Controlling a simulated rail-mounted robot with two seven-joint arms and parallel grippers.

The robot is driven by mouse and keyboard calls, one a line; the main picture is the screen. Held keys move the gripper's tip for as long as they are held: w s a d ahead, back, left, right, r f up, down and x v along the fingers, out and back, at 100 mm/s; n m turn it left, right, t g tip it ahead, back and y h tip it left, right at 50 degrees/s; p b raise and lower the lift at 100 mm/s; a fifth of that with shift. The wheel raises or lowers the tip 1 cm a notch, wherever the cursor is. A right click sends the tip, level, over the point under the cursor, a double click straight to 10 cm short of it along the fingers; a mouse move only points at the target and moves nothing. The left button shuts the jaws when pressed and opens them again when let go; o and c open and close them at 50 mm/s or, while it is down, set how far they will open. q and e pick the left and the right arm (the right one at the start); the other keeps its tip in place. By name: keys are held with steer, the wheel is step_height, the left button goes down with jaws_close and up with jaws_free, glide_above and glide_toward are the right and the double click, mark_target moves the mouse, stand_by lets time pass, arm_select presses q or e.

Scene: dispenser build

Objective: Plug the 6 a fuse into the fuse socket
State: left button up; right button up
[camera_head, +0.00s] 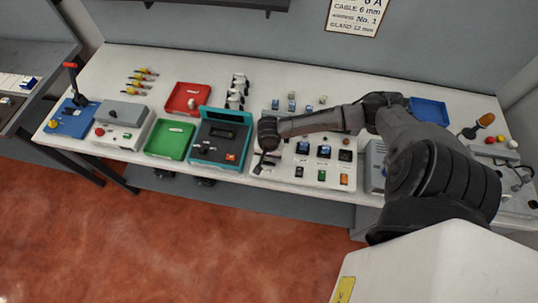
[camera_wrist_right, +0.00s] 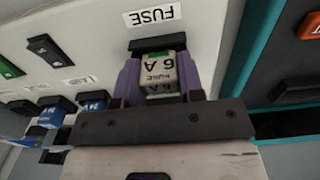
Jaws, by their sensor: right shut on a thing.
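The 6 A fuse (camera_wrist_right: 160,68), a pale block with dark "FUSE 6 A" lettering, is held between the purple fingers of my right gripper (camera_wrist_right: 158,84). A black fuse socket (camera_wrist_right: 157,43) shows just beyond the fuse, beside a white FUSE label (camera_wrist_right: 153,16) on the pale panel. The fuse is lined up with the socket and close to or touching it; I cannot tell how deep it sits. In the head view my right gripper (camera_head: 262,164) is low at the left edge of the white component panel (camera_head: 313,174), and the fuse is hidden there. My left gripper is not in view.
The teal-framed tester (camera_head: 222,137) stands close left of the panel; its edge is near my gripper in the wrist view. Blue and black components (camera_wrist_right: 92,103) line the panel. Green (camera_head: 170,139) and red (camera_head: 187,99) trays are further left. A blue tray (camera_head: 429,110) lies right.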

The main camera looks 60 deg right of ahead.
stand_by(0.4)
steer(key=shift+p, duration=0.5)
stand_by(0.8)
steer(key=shift+s+f+p, duration=0.1)
steer(key=shift+f+p, duration=0.25)
